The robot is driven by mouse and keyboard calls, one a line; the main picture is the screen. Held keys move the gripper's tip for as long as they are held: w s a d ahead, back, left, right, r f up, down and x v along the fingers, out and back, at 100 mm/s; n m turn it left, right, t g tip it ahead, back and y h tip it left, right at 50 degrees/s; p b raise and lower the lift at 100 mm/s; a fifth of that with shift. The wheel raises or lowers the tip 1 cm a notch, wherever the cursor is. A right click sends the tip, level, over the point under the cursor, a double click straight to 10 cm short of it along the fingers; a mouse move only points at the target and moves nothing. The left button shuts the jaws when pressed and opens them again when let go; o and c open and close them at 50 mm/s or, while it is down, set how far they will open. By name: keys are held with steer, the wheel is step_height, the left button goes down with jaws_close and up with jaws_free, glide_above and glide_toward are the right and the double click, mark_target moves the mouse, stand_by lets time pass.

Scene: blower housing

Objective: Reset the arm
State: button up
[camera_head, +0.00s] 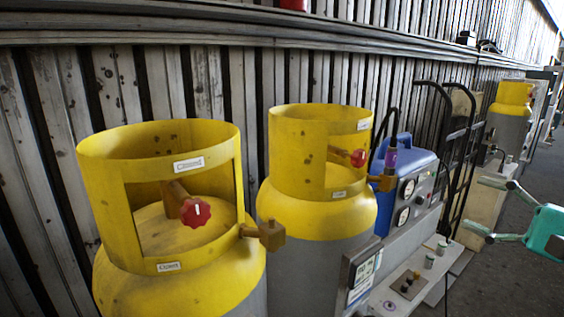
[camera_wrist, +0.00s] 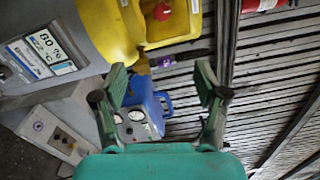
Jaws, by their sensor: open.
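My gripper (camera_head: 490,209) is at the right edge of the head view, teal with grey fingers pointing left. In the wrist view my gripper (camera_wrist: 161,85) has its two fingers spread apart with nothing between the tips. It is empty and apart from the cylinders and the machine. The rest of my arm is outside the head view.
Two yellow-topped cylinders (camera_head: 160,260), (camera_head: 315,212) with red valve knobs stand along the slatted wall (camera_head: 220,80). A blue machine (camera_head: 420,175) with gauges and a black hand truck (camera_head: 455,150) stand beyond them. Floor (camera_head: 525,165) shows at right.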

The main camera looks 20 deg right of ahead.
steer(key=w+a+f+m+t+h, duration=0.1)
steer(key=w+a+f+h, duration=0.15)
steer(key=f, duration=0.65)
steer(key=w+a+f+m+h, duration=0.1)
steer(key=w+a+f+h, duration=0.15)
steer(key=f, duration=0.65)
steer(key=s+a+f+n+g+h, duration=0.1)
steer(key=s+a+f, duration=0.1)
steer(key=a+f, duration=0.35)
steer(key=s+a+f+h, duration=0.1)
steer(key=s+a+f, duration=0.15)
steer(key=f, duration=0.65)
steer(key=s+a+f+n+g+h, duration=0.2)
steer(key=s+a+f+n, duration=0.4)
steer(key=s+a+f, duration=0.45)
steer(key=s+a+r+n+y, duration=0.1)
steer(key=s+a+n, duration=0.1)
steer(key=s+n, duration=0.3)
steer(key=s+a+r+n+y, duration=0.2)
steer(key=s+n, duration=0.4)
steer(key=s, duration=0.8)
steer(key=shift+n, duration=0.3)
